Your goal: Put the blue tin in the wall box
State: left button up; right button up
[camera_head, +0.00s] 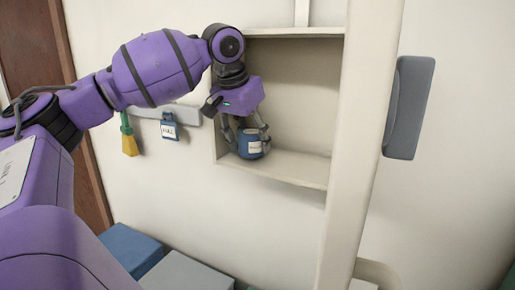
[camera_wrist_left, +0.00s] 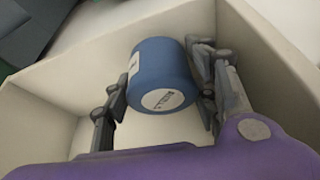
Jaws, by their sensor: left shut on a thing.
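The blue tin (camera_head: 250,146) has a white label and is inside the open wall box (camera_head: 300,174), low in its left part. My left gripper (camera_head: 246,133) reaches into the box from above and is shut on the tin, one finger on each side. In the left wrist view the tin (camera_wrist_left: 161,75) sits between the fingers (camera_wrist_left: 160,100), with its round labelled end toward the camera. Whether the tin touches the box floor, I cannot tell. My right gripper is not in view.
A hook rail (camera_head: 180,115) with a yellow brush (camera_head: 129,141) and a blue tag (camera_head: 169,130) is left. Blue and grey boxes (camera_head: 130,246) lie below. The box's right part is empty.

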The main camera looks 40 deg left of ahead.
aim_at(250, 132)
pick_arm(q)
jog(key=shift+w+a+b, duration=0.1)
jog(key=shift+w+b, duration=0.2)
jog(key=shift+w, duration=0.15)
jog(key=shift+f+p, duration=0.35)
jog(key=shift+f, duration=0.2)
jog(key=shift+s+f, duration=0.1)
jog(key=o, duration=1.2)
jog(key=shift+f, duration=0.1)
jog(key=shift+v, duration=3.85)
